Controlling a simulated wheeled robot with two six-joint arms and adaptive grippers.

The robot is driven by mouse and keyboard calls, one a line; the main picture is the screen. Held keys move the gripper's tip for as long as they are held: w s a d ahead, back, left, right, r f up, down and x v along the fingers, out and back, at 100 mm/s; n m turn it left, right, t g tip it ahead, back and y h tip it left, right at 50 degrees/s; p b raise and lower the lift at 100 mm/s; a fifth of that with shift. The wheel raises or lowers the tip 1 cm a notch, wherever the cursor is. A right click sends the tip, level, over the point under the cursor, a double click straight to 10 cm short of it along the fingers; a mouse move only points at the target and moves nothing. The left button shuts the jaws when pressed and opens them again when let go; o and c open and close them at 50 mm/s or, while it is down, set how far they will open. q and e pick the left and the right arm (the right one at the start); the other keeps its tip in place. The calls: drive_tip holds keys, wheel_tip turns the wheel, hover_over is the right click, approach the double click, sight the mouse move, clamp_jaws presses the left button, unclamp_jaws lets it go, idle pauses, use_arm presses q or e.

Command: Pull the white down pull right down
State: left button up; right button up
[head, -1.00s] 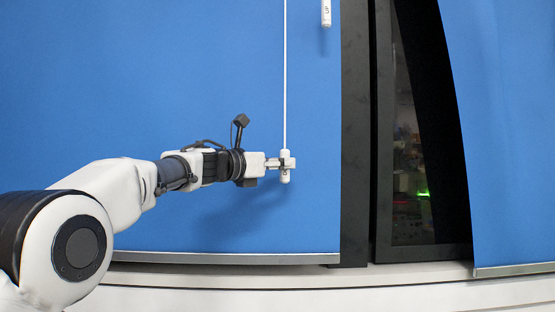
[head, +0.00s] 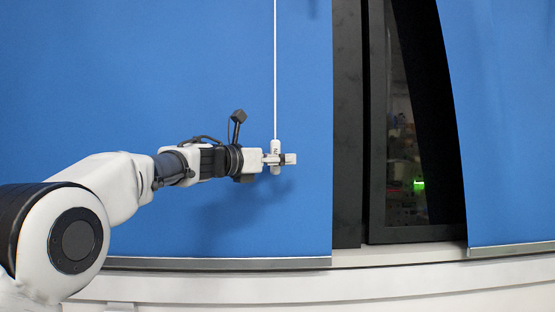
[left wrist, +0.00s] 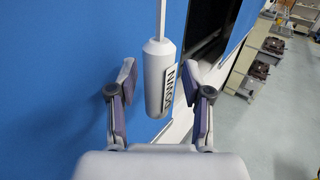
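The white down pull (head: 275,146) hangs on a thin white cord in front of the blue blind. In the left wrist view the pull (left wrist: 158,85) is a white cylinder with a raised label that appears upside down. My left gripper (head: 280,159) is at the pull's height. In the left wrist view its fingers (left wrist: 160,82) stand one on each side of the pull, open, with a visible gap on both sides. One finger hides part of the pull in the head view. My right gripper is not in view.
The blue blind (head: 200,60) ends in a grey bottom bar (head: 220,263) above a white sill (head: 200,290). A dark window frame (head: 347,130) is to the right, then another blue blind (head: 505,120). Shelves and floor show in the left wrist view.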

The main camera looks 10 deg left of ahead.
use_arm(q)
drive_tip(key=v, duration=1.1)
drive_tip(key=shift+s+a, duration=0.25)
drive_tip(key=shift+s, duration=0.1)
